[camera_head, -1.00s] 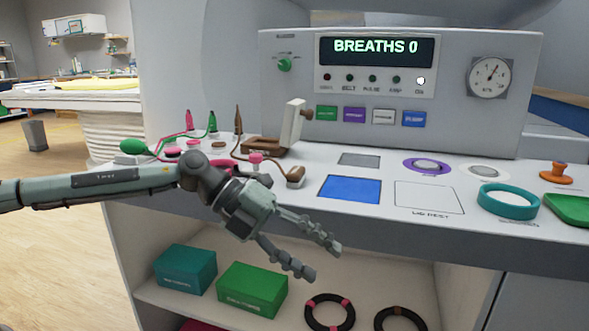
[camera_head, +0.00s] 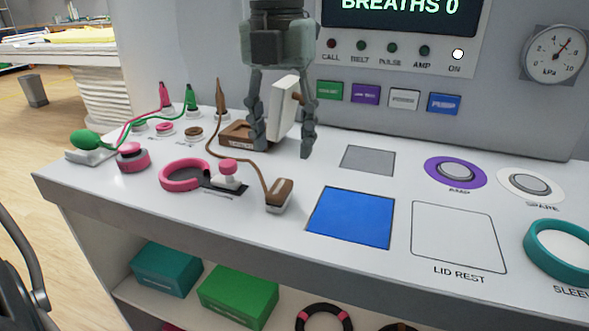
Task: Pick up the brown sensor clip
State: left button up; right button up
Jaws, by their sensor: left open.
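The brown sensor clip (camera_head: 278,193) lies on the white counter, left of the blue square pad. A brown cable runs from it back to an upright brown plug (camera_head: 221,98). My left gripper (camera_head: 282,142) points down from the top of the view, with its fingers spread. It is above and behind the clip, not touching it. A white upright plate (camera_head: 284,106) on a brown base (camera_head: 238,134) shows between the fingers; I cannot tell whether they touch it. My right gripper is not in view.
A pink ring (camera_head: 172,178) with a pink-topped knob (camera_head: 229,173) lies left of the clip. The blue pad (camera_head: 351,217) and outlined lid rest (camera_head: 458,236) are to the right, both bare. A control panel (camera_head: 390,75) rises behind. The counter's front edge is close to the clip.

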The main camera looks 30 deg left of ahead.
aim_at(280, 187)
pick_arm(q)
jog(key=shift+a+f, duration=0.1)
jog(key=f, duration=0.7)
jog(key=shift+s+a+p, duration=0.1)
jog(key=shift+s+p, duration=0.15)
jog(key=shift+p, duration=0.1)
grip_shut()
